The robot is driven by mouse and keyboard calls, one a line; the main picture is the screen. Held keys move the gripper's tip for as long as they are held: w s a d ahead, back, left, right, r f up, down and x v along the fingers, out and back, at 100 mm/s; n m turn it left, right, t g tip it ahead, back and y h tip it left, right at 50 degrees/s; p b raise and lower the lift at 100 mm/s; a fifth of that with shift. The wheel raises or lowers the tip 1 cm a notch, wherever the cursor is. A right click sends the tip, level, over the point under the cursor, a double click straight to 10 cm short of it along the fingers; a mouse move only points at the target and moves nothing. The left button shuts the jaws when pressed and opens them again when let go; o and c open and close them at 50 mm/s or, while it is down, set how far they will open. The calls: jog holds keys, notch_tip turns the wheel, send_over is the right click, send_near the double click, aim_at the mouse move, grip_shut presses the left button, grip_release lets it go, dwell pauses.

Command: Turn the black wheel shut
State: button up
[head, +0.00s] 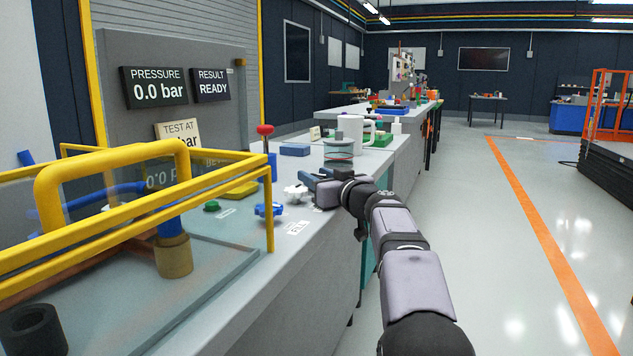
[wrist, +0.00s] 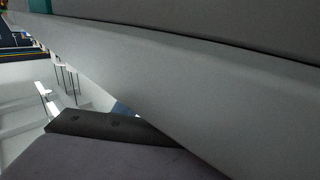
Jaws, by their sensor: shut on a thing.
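My gripper (head: 314,178) is over the grey bench, just behind and to the right of a white wheel (head: 296,193). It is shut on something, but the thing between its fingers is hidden. I cannot make out the black wheel in either view; my gripper and wrist cover part of the bench there. A blue wheel (head: 268,210) stands nearer, to the left of the white one. The wrist view shows mostly a grey surface close up, and no fingertips or wheel can be told there.
A yellow guard frame (head: 110,170) with clear panels stands at the left. A red-knobbed lever (head: 265,131), a clear round vessel (head: 338,150) and a white mug-like thing (head: 352,128) stand on the bench. The pressure display (head: 153,88) reads 0.0 bar.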

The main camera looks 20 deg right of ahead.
jog(key=shift+f, duration=0.15)
jog(key=o, duration=1.1)
jog(key=shift+c, duration=0.2)
jog(key=shift+s, duration=0.15)
jog(key=shift+s+d+b, duration=0.25)
jog(key=shift+s+b, duration=0.25)
jog(key=shift+s, duration=1.25)
jog(key=shift+s+d+b, duration=0.2)
jog(key=shift+s+b, duration=0.3)
jog(key=shift+s, duration=1.25)
